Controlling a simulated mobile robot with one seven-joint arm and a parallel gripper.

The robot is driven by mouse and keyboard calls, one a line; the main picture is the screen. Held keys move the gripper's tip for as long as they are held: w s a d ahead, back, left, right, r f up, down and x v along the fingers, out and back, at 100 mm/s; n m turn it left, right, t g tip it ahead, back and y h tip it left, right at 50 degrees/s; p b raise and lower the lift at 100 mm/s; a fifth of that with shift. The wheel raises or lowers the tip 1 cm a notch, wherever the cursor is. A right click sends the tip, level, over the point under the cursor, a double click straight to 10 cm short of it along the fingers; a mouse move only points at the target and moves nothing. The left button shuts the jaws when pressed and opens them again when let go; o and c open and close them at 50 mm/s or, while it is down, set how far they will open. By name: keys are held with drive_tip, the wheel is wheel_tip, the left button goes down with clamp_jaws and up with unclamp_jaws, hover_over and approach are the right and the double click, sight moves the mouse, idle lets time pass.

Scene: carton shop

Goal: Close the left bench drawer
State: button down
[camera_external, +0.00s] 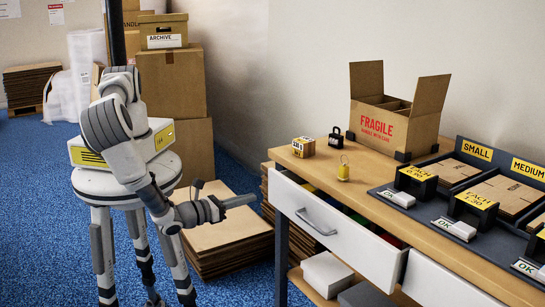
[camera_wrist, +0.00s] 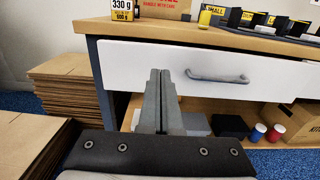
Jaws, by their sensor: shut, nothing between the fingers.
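The left bench drawer (camera_external: 345,238) has a white front and stands out from the bench. A strip of its inside with green and red contents shows behind its top edge. Its grey bar handle (camera_external: 316,222) is on the front. The wrist view shows the drawer front (camera_wrist: 130,62) and the handle (camera_wrist: 217,77) facing me. My gripper (camera_external: 252,198) is shut and empty, its fingers pointing at the bench. In the wrist view my fingertips (camera_wrist: 160,72) overlap the drawer front left of the handle. In the external view they look apart from it.
The wooden bench top (camera_external: 320,178) holds a fragile carton (camera_external: 385,120), a padlock, a yellow weight and size trays (camera_external: 510,195). A second white drawer (camera_external: 440,285) is at right. Flat cardboard stacks (camera_external: 225,235) lie left of the bench. Cups (camera_wrist: 276,132) sit on the lower shelf.

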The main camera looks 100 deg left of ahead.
drive_tip(key=s+d, duration=0.1)
drive_tip(key=b, duration=1.4)
approach(283, 180)
drive_tip(key=x, duration=0.6)
drive_tip(key=shift+d+f, duration=0.1)
drive_tip(key=shift+f, duration=0.15)
drive_tip(key=shift+w+a+r, duration=0.1)
drive_tip(key=shift+w+a, duration=0.2)
drive_tip(key=shift+w, duration=0.1)
drive_tip(key=shift+w+a+r, duration=0.1)
drive_tip(key=shift+w+a, duration=0.15)
drive_tip(key=shift+a, duration=0.05)
drive_tip(key=shift+p+x, duration=0.75)
drive_tip(key=shift+x, duration=1.2)
